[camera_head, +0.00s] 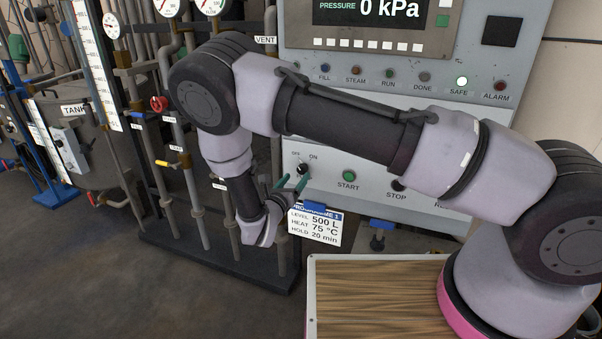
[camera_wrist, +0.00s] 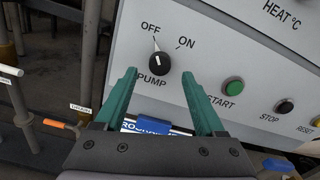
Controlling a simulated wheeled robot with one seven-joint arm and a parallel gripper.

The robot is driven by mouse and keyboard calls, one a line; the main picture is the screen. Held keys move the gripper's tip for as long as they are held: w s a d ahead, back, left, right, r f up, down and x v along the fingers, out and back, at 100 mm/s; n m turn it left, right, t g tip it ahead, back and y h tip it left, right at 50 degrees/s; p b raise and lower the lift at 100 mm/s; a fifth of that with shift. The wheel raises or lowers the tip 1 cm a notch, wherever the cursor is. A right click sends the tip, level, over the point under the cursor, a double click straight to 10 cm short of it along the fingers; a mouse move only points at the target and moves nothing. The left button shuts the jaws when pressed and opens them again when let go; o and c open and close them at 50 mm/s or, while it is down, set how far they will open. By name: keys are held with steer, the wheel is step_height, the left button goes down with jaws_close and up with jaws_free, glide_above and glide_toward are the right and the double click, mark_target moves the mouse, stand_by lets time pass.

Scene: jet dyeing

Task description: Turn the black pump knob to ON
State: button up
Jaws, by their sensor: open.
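The black pump knob (camera_wrist: 156,60) is on the pale control panel in the wrist view, above the PUMP label and below the OFF and ON marks. A thin white line at its top points up toward OFF. In the head view the knob (camera_head: 302,169) is small, beside the fingertips. My gripper (camera_wrist: 159,75) has two teal fingers, open and empty. In the wrist view the knob shows between and just above the fingertips; I cannot tell the exact gap to it. In the head view my gripper (camera_head: 290,185) is at the panel's lower left.
Right of the knob are the green START button (camera_wrist: 233,86) and black STOP button (camera_wrist: 284,106). A programme card (camera_head: 315,226) hangs below the panel, close to my gripper. Pipes with a red valve (camera_head: 158,103) stand left. The SAFE lamp (camera_head: 461,81) is lit.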

mark_target(301, 171)
steer(key=shift+x, duration=2.35)
steer(key=shift+c, duration=0.4)
jaws_close()
steer(key=shift+m, duration=0.3)
steer(key=m, duration=1.3)
steer(key=shift+s+f, duration=0.1)
